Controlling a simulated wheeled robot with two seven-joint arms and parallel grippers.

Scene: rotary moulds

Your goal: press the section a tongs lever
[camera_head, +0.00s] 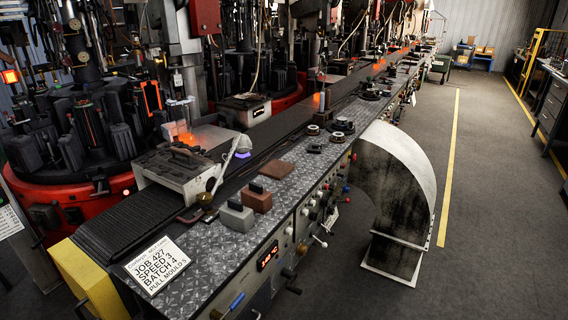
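A long machine bench with a diamond-plate top (190,262) runs from the lower left to the far back. Its front panel carries several levers and knobs. A blue-handled lever (237,300) sits low at the near end. A black-handled lever (291,283) is to its right, and a pale-knobbed lever (320,242) is farther along. I cannot read labels that tell which is the section A tongs lever. Neither of my grippers is in view, and nothing of mine is seen touching a lever.
Red-based rotary moulds (88,208) with glowing parts stand behind the bench. A job sign (154,265), a grey block (236,218) and a brown block (258,200) sit on the top. A large curved duct (395,185) stands beside the bench. The floor right of it is clear.

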